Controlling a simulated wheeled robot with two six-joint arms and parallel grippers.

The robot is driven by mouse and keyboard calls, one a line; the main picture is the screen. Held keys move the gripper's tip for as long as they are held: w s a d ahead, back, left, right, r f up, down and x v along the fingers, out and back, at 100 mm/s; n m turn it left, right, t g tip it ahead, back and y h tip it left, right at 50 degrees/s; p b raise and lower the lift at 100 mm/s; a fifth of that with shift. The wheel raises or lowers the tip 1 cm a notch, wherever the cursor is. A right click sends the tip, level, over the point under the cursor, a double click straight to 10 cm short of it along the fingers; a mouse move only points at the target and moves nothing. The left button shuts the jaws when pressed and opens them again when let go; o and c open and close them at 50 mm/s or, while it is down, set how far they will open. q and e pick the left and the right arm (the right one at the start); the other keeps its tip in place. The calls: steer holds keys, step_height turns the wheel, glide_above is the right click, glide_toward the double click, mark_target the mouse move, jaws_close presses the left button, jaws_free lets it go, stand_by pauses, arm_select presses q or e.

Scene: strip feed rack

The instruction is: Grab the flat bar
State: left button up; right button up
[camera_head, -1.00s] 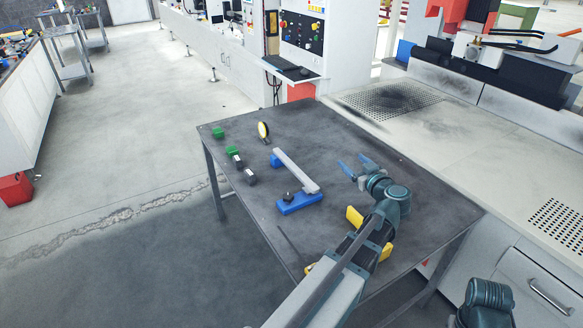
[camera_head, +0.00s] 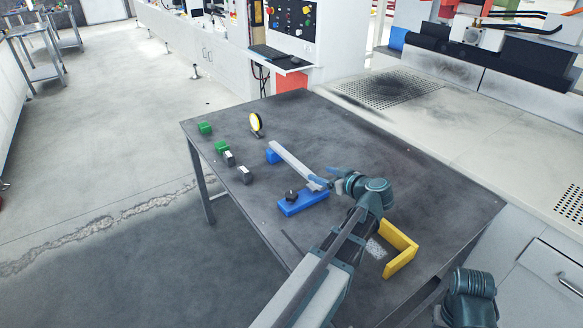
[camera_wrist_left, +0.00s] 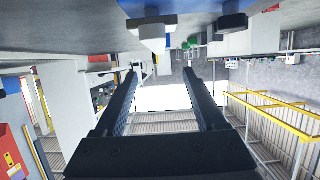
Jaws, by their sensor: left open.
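The flat bar (camera_head: 295,163) is a long, pale grey strip. It lies across a small blue block (camera_head: 273,156) at its far end and a longer blue block (camera_head: 303,203) with a dark knob (camera_head: 291,195) at its near end. My left gripper (camera_head: 318,178) is open, with its blue fingers at the near end of the bar. I cannot tell whether they touch it. The left wrist view shows the two dark fingers (camera_wrist_left: 160,78) apart, with a pale end piece, likely the bar (camera_wrist_left: 153,44), just above them. My right gripper is out of view.
A yellow angle-shaped piece (camera_head: 402,250) lies near the right front edge. The table's far right is clear.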

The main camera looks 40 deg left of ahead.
arm_select(q)
steer(key=shift+a+f, duration=0.15)
steer(key=b, duration=0.3)
glide_toward(296, 163)
steer(key=shift+w+a+f, duration=0.25)
steer(key=shift+a+f, duration=0.55)
steer(key=shift+a, duration=0.15)
steer(key=shift+w+a, duration=0.1)
steer(key=shift+a, duration=0.3)
steer(key=b+x, duration=0.1)
steer(key=x, duration=0.4)
steer(key=shift+w+a+r, duration=0.15)
steer(key=shift+w, duration=0.05)
steer(key=shift+r, duration=0.1)
jaws_close()
